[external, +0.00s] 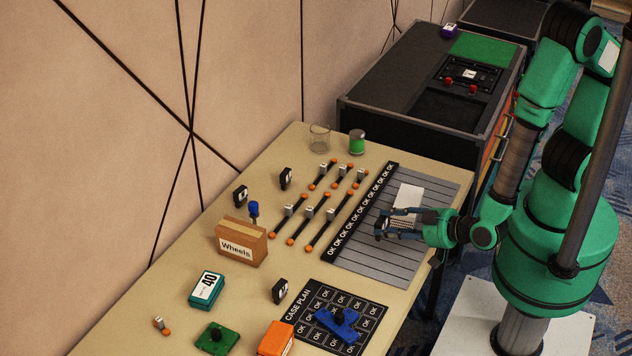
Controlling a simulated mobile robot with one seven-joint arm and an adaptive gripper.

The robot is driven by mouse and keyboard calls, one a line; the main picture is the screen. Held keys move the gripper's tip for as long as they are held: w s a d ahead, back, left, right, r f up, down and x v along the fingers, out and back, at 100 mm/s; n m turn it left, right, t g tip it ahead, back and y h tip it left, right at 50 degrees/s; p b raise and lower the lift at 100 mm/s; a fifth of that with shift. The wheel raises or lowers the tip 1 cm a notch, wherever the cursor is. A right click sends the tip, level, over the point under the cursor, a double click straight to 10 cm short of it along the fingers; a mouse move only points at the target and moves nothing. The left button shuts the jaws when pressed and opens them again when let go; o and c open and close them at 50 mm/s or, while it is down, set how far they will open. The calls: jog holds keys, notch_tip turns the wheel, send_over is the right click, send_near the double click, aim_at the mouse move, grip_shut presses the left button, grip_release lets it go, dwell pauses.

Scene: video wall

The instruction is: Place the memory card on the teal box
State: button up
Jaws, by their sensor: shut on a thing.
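My gripper (384,226) reaches in from the right, low over the grey slatted panel (365,262). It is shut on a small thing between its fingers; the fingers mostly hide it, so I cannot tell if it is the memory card. The teal box (207,290), with a white label reading 40, sits on the table at the front left, well away from my gripper. Small black pieces with pale marks stand on the table: one (240,194) at the left, one (286,178) further back, one (280,291) beside the case plan board.
A cardboard Wheels box (238,249) stands behind the teal box. Orange-ended rods (322,231) lie mid-table. The case plan board (360,303) carries a blue part (337,325). A green board (216,338) and orange box (275,339) are at the front. A white card (409,193) lies on the panel.

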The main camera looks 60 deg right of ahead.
jog(key=w+a+n+y+p, duration=0.2)
jog(key=w+a+y, duration=0.1)
jog(key=w+a, duration=0.3)
jog(key=w+a+n+g+y+p, duration=0.1)
jog(key=w+a+n+y+p, duration=0.1)
jog(key=w+a, duration=0.4)
jog(key=w+a+n+g+y+p, duration=0.1)
jog(key=w+a+n+y+p, duration=0.1)
jog(key=w+a, duration=0.5)
jog(key=shift+w+a+f+n+y, duration=0.15)
jog(key=shift+a+n+y, duration=0.75)
jog(key=shift+a+y, duration=0.45)
jog(key=shift+w+a+f+n+g+y, duration=0.3)
jog(key=shift+w+a+f+n, duration=0.15)
jog(key=shift+a+f, duration=0.2)
jog(key=shift+w+a, duration=0.1)
jog(key=b, duration=0.1)
send_over(207, 290)
jog(key=s, duration=0.4)
jog(key=f, duration=0.1)
jog(key=shift+w+f, duration=0.1)
jog(key=shift+f, duration=0.1)
jog(key=shift+f+b, duration=0.45)
jog(key=shift+f, duration=1.3)
